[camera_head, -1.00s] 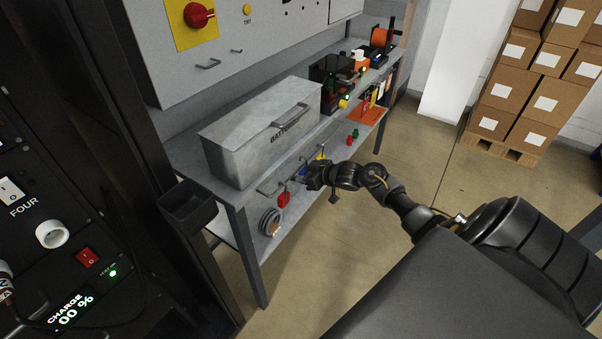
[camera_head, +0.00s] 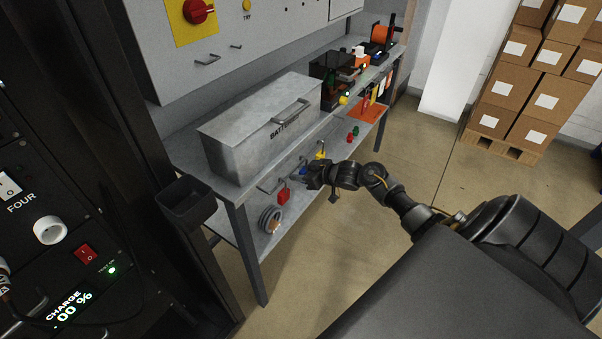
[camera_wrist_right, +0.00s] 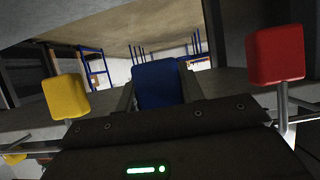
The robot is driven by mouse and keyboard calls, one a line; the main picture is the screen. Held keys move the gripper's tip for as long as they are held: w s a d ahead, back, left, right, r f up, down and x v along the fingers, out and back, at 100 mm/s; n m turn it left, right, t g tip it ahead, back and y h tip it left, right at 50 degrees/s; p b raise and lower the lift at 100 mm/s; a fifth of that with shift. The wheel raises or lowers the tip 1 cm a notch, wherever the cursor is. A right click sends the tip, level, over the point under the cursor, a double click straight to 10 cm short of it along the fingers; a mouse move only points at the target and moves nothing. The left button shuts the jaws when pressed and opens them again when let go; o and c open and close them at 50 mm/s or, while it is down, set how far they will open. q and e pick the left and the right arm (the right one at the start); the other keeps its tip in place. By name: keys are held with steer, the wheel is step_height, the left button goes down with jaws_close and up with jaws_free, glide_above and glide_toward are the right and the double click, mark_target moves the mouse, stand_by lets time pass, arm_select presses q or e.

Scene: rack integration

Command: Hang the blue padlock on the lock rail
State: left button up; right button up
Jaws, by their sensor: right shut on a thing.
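The blue padlock (camera_head: 303,170) is at my right gripper (camera_head: 310,179), by the front edge of the workbench. In the right wrist view the blue padlock (camera_wrist_right: 158,84) sits between the two fingers, and the gripper is shut on it. A red padlock (camera_head: 283,196) and a yellow padlock (camera_head: 320,156) are on either side of it. The lock rail (camera_head: 266,188) runs under the bench's front edge. The blue padlock's shackle is hidden, so I cannot tell whether it is around the rail. My left gripper is not in view.
A grey battery box (camera_head: 245,150) stands on the bench top (camera_head: 222,190). A black bin (camera_head: 186,203) is on the rack side. The floor (camera_head: 420,150) right of the bench is clear up to stacked cartons (camera_head: 515,90).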

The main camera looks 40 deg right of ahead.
steer(key=shift+f, duration=0.35)
steer(key=o, duration=1.1)
steer(key=v, duration=1)
steer(key=shift+s, duration=0.35)
steer(key=shift+r, duration=0.15)
